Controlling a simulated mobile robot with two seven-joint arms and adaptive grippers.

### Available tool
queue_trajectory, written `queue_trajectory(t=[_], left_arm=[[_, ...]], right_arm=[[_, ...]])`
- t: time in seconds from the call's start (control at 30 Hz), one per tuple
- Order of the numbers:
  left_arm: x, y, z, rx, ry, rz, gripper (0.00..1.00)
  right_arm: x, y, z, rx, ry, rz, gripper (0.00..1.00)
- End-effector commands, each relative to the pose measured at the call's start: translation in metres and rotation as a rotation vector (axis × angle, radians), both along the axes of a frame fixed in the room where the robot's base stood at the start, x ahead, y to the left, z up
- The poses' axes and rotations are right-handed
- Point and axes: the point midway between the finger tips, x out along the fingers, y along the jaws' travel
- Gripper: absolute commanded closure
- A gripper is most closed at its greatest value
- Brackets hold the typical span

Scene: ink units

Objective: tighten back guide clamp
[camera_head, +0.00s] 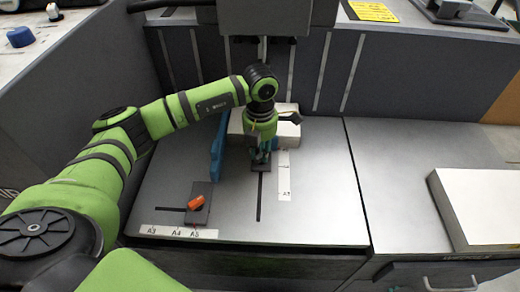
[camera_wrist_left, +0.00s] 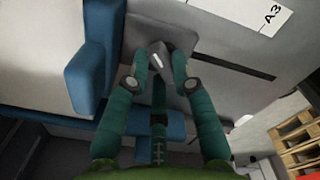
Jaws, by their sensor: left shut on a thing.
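My left gripper (camera_head: 261,157) reaches down from above at the back of the tray plate (camera_head: 310,200). It is shut on the back guide clamp's grey knob, which shows between the teal fingers in the left wrist view (camera_wrist_left: 157,56). The clamp's dark base (camera_head: 260,168) sits at the back end of a dark slot (camera_head: 260,197), partly hidden by the gripper. The base also shows beyond the fingers in the wrist view (camera_wrist_left: 150,32). My right gripper is not in view.
A blue side guide (camera_head: 217,150) stands left of the gripper, by a white paper stack (camera_head: 288,130). An orange knob (camera_head: 196,203) sits on another dark clamp near the front size strip (camera_head: 177,232). Another white stack (camera_head: 485,207) lies at right. The tray's front right is clear.

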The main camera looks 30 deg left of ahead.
Motion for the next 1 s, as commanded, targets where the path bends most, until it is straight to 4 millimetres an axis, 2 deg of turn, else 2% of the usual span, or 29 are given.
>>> queue_trajectory(t=[0.2,0.23,0.3,0.83,1.0], left_arm=[[-0.0005,-0.0001,-0.0006,0.000,0.001,-0.004,1.00],[-0.0004,-0.0002,-0.0006,0.000,0.001,-0.004,0.71],[-0.0004,-0.0003,-0.0006,0.000,0.001,-0.003,0.51],[0.0000,-0.0002,0.0000,0.000,0.000,0.001,0.51],[-0.0005,0.0000,-0.0005,0.000,0.000,0.068,0.51]], right_arm=[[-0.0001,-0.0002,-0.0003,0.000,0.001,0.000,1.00],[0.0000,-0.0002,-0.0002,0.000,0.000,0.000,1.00],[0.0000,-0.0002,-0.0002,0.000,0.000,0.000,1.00],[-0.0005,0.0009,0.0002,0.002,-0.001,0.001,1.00],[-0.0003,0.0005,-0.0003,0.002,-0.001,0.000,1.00]])
